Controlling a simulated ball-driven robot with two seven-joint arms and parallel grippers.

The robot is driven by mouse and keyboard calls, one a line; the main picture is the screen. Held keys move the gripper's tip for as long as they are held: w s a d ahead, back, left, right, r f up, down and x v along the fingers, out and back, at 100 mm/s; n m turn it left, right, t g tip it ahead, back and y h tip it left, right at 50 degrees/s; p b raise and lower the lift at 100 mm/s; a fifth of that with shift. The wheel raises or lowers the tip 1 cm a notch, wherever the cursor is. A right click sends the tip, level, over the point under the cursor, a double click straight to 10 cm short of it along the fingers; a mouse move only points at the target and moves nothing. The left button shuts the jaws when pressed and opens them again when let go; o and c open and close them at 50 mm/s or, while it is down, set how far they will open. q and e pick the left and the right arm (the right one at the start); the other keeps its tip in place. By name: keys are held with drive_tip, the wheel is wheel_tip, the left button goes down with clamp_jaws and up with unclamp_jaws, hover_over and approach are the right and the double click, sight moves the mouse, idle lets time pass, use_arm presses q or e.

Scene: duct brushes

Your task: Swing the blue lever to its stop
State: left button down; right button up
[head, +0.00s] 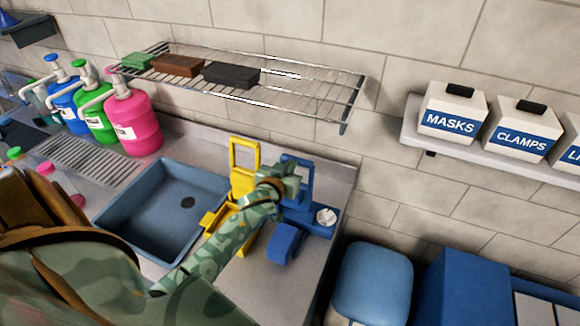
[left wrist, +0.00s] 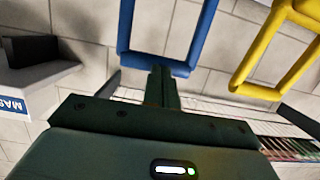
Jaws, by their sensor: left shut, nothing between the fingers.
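The blue lever (head: 310,178) is a looped frame standing up from a blue unit (head: 289,240) on the counter, right of the sink. My left gripper (head: 294,170) is in front of it and covers part of the loop in the head view. In the left wrist view the blue lever (left wrist: 126,28) is an open frame at the top. My left fingers (left wrist: 163,77) are shut and empty, and their tips overlap its lower bar; I cannot tell whether they touch. My right gripper is not in view.
A similar yellow lever (head: 235,155) stands close on the left; its loop (left wrist: 263,50) also shows in the left wrist view. A wire shelf (head: 310,95) with brushes hangs above. A blue sink (head: 130,237) lies left and a blue stool (head: 372,270) right.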

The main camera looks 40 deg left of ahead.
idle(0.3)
use_arm(q)
drive_tip(key=w, duration=0.3)
drive_tip(key=shift+a+r+p, duration=0.2)
drive_tip(key=shift+a+p, duration=0.15)
drive_tip(key=shift+p, duration=0.05)
drive_tip(key=shift+s+r, duration=0.1)
